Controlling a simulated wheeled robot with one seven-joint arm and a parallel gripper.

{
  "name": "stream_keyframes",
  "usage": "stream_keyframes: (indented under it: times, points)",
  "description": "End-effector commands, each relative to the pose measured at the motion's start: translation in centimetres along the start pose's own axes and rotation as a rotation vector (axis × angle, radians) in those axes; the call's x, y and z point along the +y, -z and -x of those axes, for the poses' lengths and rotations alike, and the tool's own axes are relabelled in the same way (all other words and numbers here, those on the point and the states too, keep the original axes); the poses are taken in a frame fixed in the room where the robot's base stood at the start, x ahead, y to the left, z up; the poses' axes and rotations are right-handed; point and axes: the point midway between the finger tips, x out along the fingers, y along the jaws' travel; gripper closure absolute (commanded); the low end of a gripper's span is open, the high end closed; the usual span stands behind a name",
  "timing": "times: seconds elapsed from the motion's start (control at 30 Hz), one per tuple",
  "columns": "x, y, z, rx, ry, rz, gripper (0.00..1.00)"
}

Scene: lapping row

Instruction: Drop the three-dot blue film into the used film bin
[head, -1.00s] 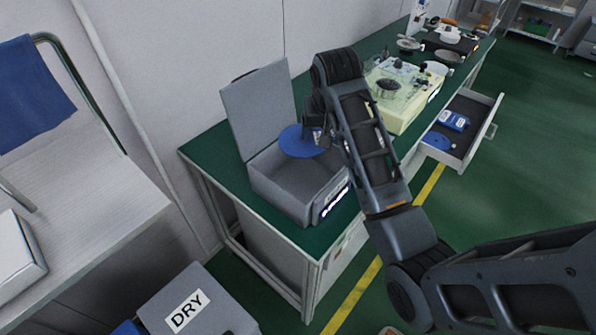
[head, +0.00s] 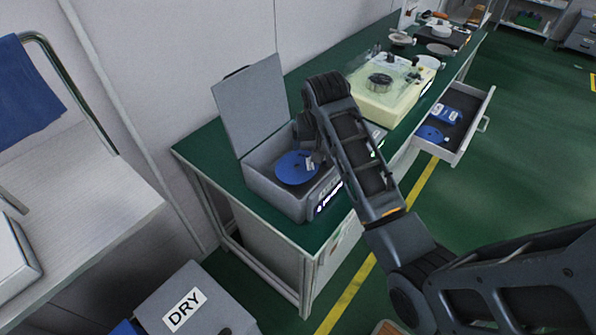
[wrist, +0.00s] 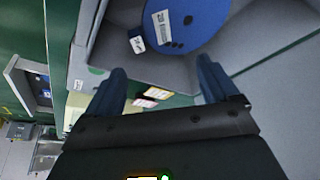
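The blue film (head: 296,168) is a round disc with a white label. It lies inside the open grey bin (head: 272,193), whose lid (head: 250,105) stands raised at the back. In the wrist view the film (wrist: 205,25) shows its label, a white tab and a few small dark dots, and the bin's pale wall (wrist: 150,72) shows below it. My gripper (wrist: 160,90) is open and empty, its two dark fingers spread apart above the bin's near side, with the film beyond the tips. In the head view my arm hides most of the fingers.
A pale yellow machine (head: 385,95) stands on the green bench behind my arm. An open drawer (head: 462,138) with blue items sticks out at the right. A grey box marked DRY (head: 190,300) stands at the front left.

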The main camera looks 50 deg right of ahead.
Motion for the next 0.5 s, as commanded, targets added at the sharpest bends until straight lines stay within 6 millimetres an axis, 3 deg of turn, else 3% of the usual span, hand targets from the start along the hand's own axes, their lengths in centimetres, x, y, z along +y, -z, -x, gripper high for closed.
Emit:
stream_keyframes:
  times: [0.13, 0.37, 0.5]
  points:
    - [0.0, 0.0, 0.0, 0.0, 0.0, 0.0, 0.0]
    - [0.0, 0.0, 0.1, 0.0, 0.0, 0.0, 0.0]
    - [-0.1, 0.1, 1.3, 0.003, 0.001, 0.0, 0.0]
